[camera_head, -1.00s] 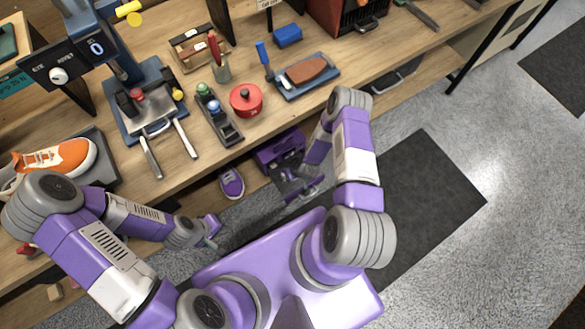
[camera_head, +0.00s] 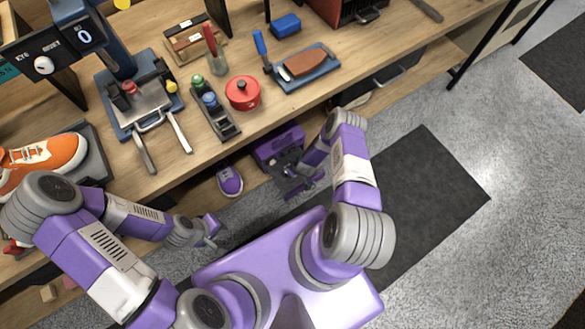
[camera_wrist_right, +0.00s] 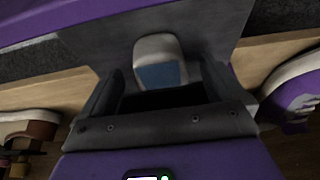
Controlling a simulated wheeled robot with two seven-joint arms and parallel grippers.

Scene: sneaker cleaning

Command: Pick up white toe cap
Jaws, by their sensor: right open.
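A whitish, rounded piece with a blue patch (camera_wrist_right: 157,47), which looks like the white toe cap, shows in the right wrist view.
A purple sneaker (camera_head: 229,180) stands on the lower shelf and shows at the right of the wrist view (camera_wrist_right: 294,94). Another shoe (camera_wrist_right: 27,127) is at its left edge. The benchtop (camera_head: 300,110) overhangs and holds tools, a red pot (camera_head: 242,93) and an orange sneaker (camera_head: 45,156).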

